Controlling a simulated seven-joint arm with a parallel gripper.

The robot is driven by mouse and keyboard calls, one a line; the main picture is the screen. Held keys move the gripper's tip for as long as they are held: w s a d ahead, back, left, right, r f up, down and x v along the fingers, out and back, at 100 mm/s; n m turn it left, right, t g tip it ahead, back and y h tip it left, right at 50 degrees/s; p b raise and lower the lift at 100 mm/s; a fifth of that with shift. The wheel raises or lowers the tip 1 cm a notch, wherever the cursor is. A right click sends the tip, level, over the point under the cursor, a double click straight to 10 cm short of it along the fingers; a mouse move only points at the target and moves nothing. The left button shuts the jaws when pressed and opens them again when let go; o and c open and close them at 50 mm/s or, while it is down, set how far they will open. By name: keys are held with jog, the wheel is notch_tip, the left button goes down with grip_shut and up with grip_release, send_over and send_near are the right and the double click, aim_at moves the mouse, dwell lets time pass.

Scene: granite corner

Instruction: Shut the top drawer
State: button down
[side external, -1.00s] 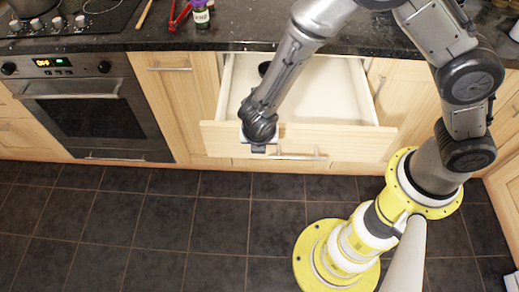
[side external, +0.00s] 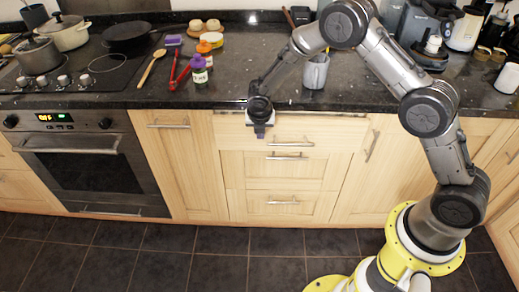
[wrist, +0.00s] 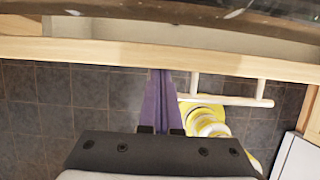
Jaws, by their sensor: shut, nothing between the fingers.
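The top drawer (side external: 335,131) has a pale wooden front and a metal bar handle (side external: 291,143). It is nearly closed under the worktop, above two shut drawers. The wrist view shows the top edge of its front (wrist: 90,52) and a narrow pale strip of interior (wrist: 110,27) between it and the worktop edge, so a gap shows. My gripper (side external: 260,132) is at the left part of the drawer front. In the wrist view its purple fingers (wrist: 161,78) are together and empty, beside the handle, with tips at the front; exact contact is unclear.
The dark granite worktop (side external: 235,82) overhangs the drawers. On it stand a grey mug (side external: 316,72), a purple-lidded jar (side external: 198,69) and red-handled tool (side external: 179,76). An oven (side external: 92,160) is at the left.

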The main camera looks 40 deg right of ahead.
jog(key=shift+w+d, duration=1.7)
jog(key=shift+w, duration=0.05)
